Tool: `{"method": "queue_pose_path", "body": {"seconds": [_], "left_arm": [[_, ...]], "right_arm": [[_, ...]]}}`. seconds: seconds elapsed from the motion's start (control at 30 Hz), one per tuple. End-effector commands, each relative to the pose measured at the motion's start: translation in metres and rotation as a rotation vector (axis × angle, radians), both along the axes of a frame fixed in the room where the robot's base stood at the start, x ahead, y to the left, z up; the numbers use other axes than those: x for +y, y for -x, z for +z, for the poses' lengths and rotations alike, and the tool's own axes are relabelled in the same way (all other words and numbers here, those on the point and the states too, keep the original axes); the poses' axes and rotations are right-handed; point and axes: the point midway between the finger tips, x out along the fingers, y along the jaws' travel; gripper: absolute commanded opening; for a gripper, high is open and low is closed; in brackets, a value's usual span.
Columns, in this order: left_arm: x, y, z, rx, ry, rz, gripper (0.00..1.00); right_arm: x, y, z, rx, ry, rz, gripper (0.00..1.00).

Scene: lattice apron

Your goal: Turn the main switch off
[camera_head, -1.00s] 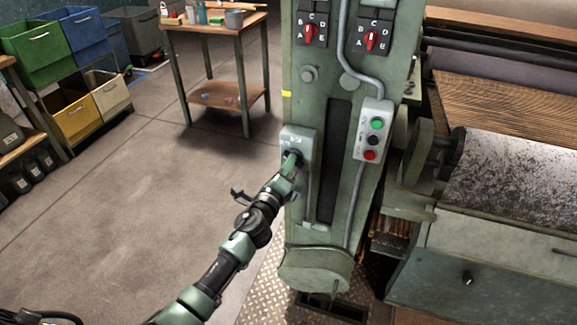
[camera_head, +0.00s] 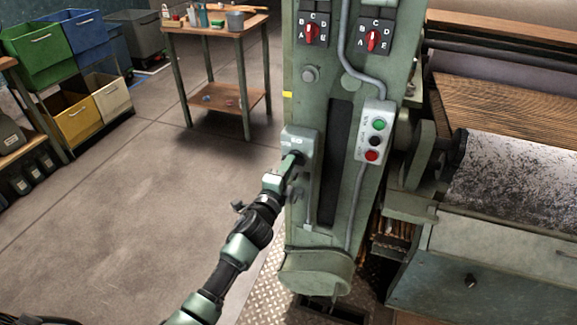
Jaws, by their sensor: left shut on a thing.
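The main switch (camera_head: 301,139) is a grey-green box with a dark knob, low on the left part of the green machine column (camera_head: 315,100). My left gripper (camera_head: 297,158) reaches up to it from below and is shut on the switch's knob. The fingers hide most of the knob, so its exact setting cannot be read. My right gripper does not show.
A button box (camera_head: 373,140) with green, black and red buttons is right of the switch. Two red-pointer selector dials (camera_head: 312,32) sit higher up. A roller machine (camera_head: 510,180) stands at the right. A wooden table (camera_head: 215,30) and bins (camera_head: 75,115) are behind. The left floor is clear.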

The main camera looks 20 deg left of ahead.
Motion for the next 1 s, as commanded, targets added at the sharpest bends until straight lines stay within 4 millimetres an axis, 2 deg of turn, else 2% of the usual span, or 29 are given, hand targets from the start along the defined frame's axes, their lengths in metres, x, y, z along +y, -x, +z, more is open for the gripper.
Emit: {"method": "queue_pose_path", "body": {"seconds": [0.4, 0.43, 0.5, 0.83, 1.0], "left_arm": [[0.0, 0.001, -0.002, 0.004, 0.013, 0.0, 0.0], [0.0, 0.001, -0.002, 0.004, 0.013, 0.0, 0.2], [0.0, 0.001, -0.002, 0.004, 0.012, 0.0, 0.34], [0.0, 0.003, -0.001, 0.002, 0.009, 0.0, 0.34], [0.001, 0.024, -0.002, 0.003, 0.007, -0.001, 0.34]], "right_arm": [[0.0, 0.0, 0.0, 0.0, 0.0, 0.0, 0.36], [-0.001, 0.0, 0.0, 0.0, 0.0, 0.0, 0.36], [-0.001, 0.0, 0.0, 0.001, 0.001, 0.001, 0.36], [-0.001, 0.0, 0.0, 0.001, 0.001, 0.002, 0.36], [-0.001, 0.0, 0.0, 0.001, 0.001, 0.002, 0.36]]}}
